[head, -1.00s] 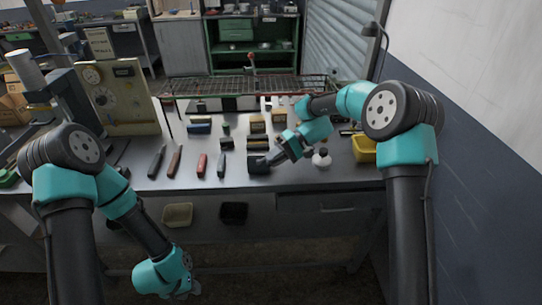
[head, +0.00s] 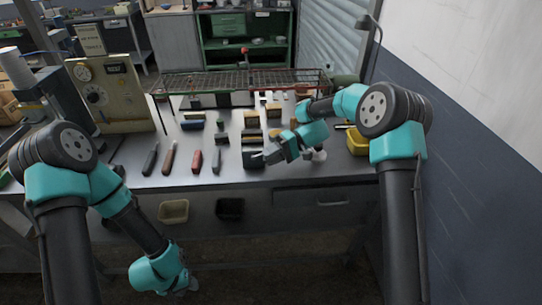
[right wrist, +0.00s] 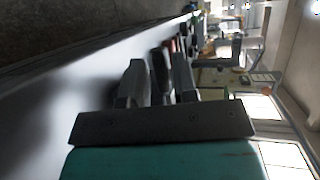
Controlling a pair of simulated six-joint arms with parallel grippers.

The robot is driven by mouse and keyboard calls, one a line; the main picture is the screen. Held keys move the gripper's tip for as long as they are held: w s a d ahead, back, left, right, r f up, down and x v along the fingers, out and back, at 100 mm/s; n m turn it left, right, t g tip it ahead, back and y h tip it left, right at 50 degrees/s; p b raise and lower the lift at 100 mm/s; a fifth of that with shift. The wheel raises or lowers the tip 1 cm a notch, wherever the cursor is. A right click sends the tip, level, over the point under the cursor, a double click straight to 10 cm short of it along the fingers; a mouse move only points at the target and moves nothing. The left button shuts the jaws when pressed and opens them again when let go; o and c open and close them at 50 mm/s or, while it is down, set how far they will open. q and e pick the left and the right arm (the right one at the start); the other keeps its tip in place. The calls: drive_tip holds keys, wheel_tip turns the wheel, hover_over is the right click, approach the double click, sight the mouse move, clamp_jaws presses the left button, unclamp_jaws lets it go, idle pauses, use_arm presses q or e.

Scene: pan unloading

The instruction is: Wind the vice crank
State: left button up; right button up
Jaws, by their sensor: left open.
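A small dark block (head: 252,159), which may be the vice, sits near the front edge of the bench. It is small and partly covered by my right gripper, and I cannot make out a crank on it. My right gripper (head: 266,155) points left, just over or beside the block; I cannot tell whether they touch. In the right wrist view its two fingers (right wrist: 157,82) stand apart, with dark shapes visible between and beyond them. My left gripper (head: 186,286) is open and hangs low in front of the bench, partly hidden by its own wrist.
Several handled tools, including a red one (head: 196,161), lie left of the block. A wire rack (head: 240,82) spans the bench behind. A yellow bin (head: 357,143) stands right of my right gripper. A panel with dials (head: 108,95) stands at the left.

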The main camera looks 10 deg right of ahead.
drive_tip(key=shift+o, duration=1.2)
drive_tip(key=v, duration=1.7)
drive_tip(key=shift+d+r, duration=0.15)
drive_tip(key=shift+d, duration=0.05)
